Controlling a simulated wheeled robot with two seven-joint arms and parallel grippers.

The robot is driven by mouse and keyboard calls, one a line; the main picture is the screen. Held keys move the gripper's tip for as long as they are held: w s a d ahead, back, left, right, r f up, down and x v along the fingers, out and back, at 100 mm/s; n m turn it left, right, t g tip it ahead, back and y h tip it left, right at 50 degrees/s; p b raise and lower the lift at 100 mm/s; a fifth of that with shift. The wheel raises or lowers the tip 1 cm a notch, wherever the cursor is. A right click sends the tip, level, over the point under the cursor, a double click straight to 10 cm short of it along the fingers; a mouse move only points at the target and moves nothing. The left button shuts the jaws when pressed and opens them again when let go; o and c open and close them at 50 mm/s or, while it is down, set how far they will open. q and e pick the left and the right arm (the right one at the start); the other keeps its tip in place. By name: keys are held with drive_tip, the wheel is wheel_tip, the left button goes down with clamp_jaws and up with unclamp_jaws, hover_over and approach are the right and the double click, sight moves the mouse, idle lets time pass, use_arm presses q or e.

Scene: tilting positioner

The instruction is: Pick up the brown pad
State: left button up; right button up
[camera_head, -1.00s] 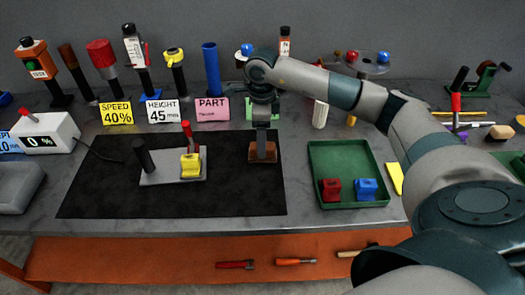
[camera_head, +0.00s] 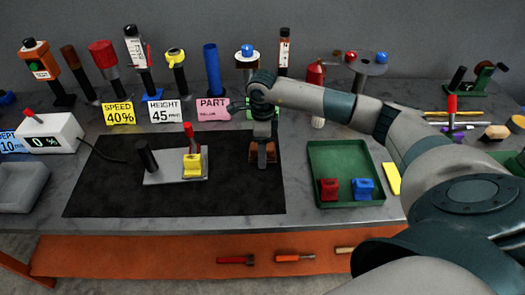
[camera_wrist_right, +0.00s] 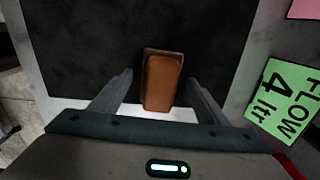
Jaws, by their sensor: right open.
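The brown pad (camera_head: 253,154) lies on the black mat near its right edge, partly hidden behind my right gripper in the head view. My right gripper (camera_head: 262,162) points down over the pad and is open. In the right wrist view the pad (camera_wrist_right: 162,88) shows as an orange-brown block with a dark border, between the two spread fingers of the gripper (camera_wrist_right: 160,78). There is a visible gap on each side, so the fingers are apart from it. I cannot tell the exact height of the fingertips. My left gripper is not in view.
A grey plate (camera_head: 160,178) with a yellow block (camera_head: 191,165) stands left of the pad on the mat (camera_head: 110,195). A green tray (camera_head: 340,155) with red and blue blocks is to the right. Cards and upright tools line the back. The mat's front is clear.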

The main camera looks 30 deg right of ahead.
drive_tip(key=shift+c, duration=0.6)
drive_tip(key=c, duration=1.1)
drive_tip(key=shift+o, duration=0.2)
drive_tip(key=shift+r+b, duration=0.6)
drive_tip(key=shift+r, duration=0.2)
wheel_tip(320, 180, up, 2)
drive_tip(key=shift+d+r+b, duration=0.1)
drive_tip(key=shift+r+b, duration=0.15)
drive_tip(key=shift+b, duration=0.45)
use_arm(q)
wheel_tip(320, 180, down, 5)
drive_tip(key=b, duration=0.3)
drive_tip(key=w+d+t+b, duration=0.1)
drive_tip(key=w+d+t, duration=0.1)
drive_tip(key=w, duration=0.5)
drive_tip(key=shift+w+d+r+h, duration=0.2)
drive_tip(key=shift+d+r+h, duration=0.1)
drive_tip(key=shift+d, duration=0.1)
use_arm(e)
drive_tip(key=s+d+r, duration=0.4)
drive_tip(key=s+r, duration=0.3)
drive_tip(key=s, duration=0.3)
drive_tip(key=shift+s+d, duration=0.3)
drive_tip(key=shift+d, duration=0.05)
